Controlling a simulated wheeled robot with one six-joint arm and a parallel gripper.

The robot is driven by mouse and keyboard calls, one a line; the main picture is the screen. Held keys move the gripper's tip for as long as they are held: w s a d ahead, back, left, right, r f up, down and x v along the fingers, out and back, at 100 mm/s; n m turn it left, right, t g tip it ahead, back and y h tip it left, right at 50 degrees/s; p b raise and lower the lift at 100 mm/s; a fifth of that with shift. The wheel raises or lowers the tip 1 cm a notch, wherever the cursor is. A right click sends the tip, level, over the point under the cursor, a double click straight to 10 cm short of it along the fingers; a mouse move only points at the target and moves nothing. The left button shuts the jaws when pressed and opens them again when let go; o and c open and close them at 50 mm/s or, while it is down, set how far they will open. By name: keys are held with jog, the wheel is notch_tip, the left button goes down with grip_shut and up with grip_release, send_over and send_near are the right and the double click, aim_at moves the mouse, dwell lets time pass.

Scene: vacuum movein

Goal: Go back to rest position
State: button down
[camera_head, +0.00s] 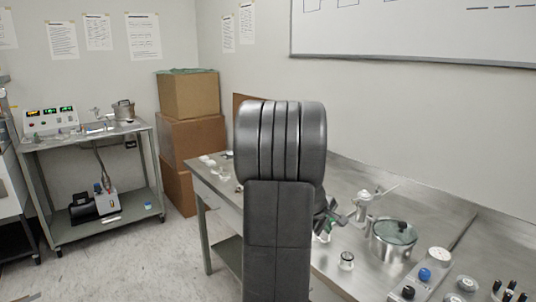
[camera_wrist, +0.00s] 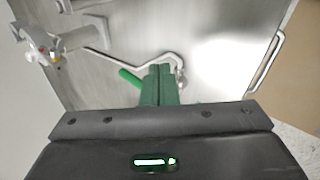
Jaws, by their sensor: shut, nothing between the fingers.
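My gripper (camera_wrist: 160,84) shows in the wrist view with its two green fingers pressed together and nothing between them. It is over the steel tabletop (camera_wrist: 215,45), and its tips overlap a bent metal tube (camera_wrist: 120,52) in the picture. A green rod-like piece (camera_wrist: 130,78) lies just left of the fingers; I cannot tell whether they touch. In the head view my dark arm stands upright in the middle and hides most of the gripper and part of the steel table (camera_head: 345,180).
A metal valve fitting (camera_head: 364,205), a lidded steel pot (camera_head: 393,240) and a small jar (camera_head: 346,261) stand right of my arm. Control knobs (camera_head: 425,275) are at the front right. Cardboard boxes (camera_head: 190,95) and a cart (camera_head: 100,220) stand left, with open floor in front.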

jog(key=shift+a+f+m+b, duration=0.15)
jog(key=shift+a+m+b, duration=0.25)
jog(key=shift+a, duration=0.1)
jog(key=shift+s+a+r+m+g+h, duration=0.1)
jog(key=shift+s+r+m+g+h, duration=0.05)
jog(key=shift+r+m+g+h, duration=0.15)
jog(key=v, duration=0.9)
jog(key=shift+d+p, duration=0.25)
jog(key=shift+p, duration=0.05)
jog(key=shift+r, duration=0.1)
